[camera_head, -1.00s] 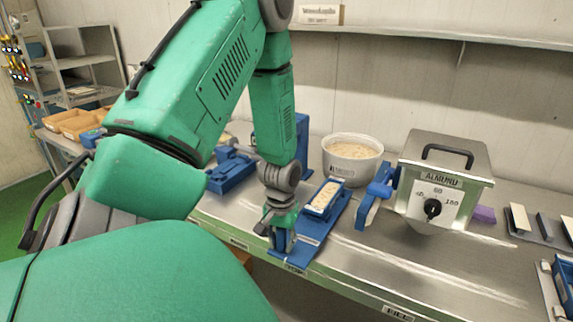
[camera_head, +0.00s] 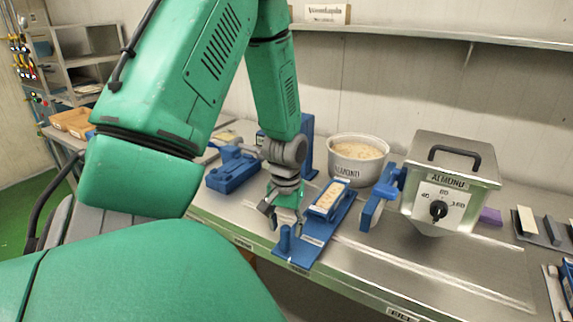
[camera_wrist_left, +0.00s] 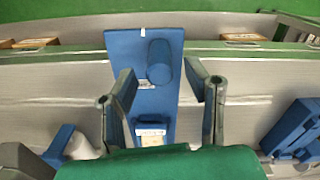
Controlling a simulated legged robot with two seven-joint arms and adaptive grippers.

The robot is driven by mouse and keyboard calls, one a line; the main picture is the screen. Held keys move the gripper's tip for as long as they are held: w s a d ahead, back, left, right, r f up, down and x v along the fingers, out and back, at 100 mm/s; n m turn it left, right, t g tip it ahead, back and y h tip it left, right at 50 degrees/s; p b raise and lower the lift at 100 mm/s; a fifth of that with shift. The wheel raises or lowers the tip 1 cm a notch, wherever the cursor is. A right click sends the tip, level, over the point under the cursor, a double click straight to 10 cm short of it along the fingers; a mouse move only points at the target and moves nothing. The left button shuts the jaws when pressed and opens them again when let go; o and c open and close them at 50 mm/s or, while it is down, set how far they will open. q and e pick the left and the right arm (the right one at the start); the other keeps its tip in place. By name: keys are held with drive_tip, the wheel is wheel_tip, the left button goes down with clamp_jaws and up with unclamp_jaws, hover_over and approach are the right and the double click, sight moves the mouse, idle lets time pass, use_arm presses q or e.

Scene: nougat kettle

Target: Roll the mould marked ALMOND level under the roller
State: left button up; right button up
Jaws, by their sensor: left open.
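A shallow mould (camera_head: 330,196) of pale nougat sits on a long blue slide board (camera_head: 312,241) on the bench; no ALMOND mark is readable on it. A short blue post (camera_head: 285,240) stands at the board's near end and shows as a blue cylinder (camera_wrist_left: 160,63) in the left wrist view. My left gripper (camera_head: 280,214) is open and empty, behind the post and left of the mould. In the left wrist view its fingers (camera_wrist_left: 162,98) straddle the board in the picture, with the post beyond the fingertips. Contact cannot be told. I cannot identify the roller for certain.
Another blue fixture (camera_head: 234,172) stands left. Bare bench lies front right.

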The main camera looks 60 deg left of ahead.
use_arm(q)
wheel_tip(320, 180, up, 6)
drive_tip(key=shift+r, duration=0.1)
drive_tip(key=shift+a, duration=0.1)
idle(0.4)
